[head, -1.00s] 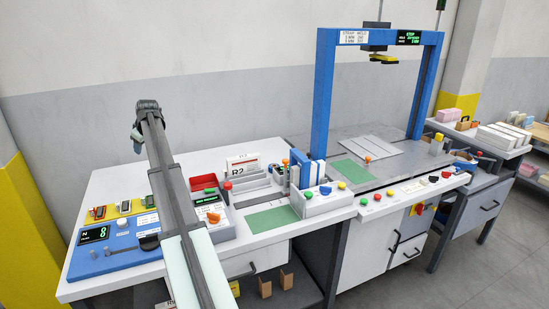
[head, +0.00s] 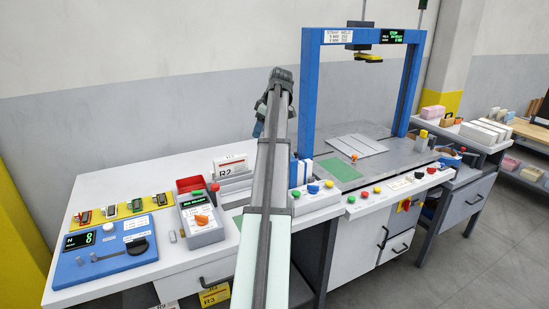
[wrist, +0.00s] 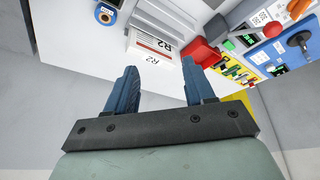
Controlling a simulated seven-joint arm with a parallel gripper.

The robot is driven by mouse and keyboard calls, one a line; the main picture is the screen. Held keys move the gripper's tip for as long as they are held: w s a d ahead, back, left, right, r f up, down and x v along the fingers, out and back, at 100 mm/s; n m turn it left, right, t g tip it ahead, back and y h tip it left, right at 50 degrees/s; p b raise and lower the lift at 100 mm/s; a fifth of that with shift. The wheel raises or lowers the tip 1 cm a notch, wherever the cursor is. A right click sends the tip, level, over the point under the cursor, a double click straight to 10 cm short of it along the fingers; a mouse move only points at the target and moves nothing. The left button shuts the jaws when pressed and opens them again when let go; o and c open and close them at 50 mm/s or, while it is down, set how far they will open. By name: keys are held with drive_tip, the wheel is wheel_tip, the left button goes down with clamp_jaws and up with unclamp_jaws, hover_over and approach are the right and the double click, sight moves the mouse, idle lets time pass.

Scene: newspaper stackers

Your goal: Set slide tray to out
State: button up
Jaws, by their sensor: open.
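A flat light-grey plate (head: 357,146) lies on the grey machine table under the blue arch; an orange knob (head: 354,157) stands at its near edge. I take this plate to be the slide tray, but I cannot be sure. My gripper (wrist: 160,66) is open and empty in the wrist view, its two blue fingers apart. In the head view my arm rises in front of the bench, and the blue gripper (head: 259,118) is partly hidden behind it. It is left of the arch and apart from the plate.
The blue arch (head: 311,100) stands around the plate. A green mat (head: 340,169) and a row of coloured buttons (head: 376,191) are near it. At left are a blue counter panel (head: 104,248) and a grey box with an orange knob (head: 202,220). An R2 card (wrist: 155,48) faces the gripper.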

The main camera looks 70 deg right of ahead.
drive_tip(key=s+r, duration=0.2)
drive_tip(key=s, duration=0.9)
drive_tip(key=shift+y, duration=0.3)
drive_tip(key=x, duration=1.4)
drive_tip(key=shift+w+f, duration=0.1)
clamp_jaws()
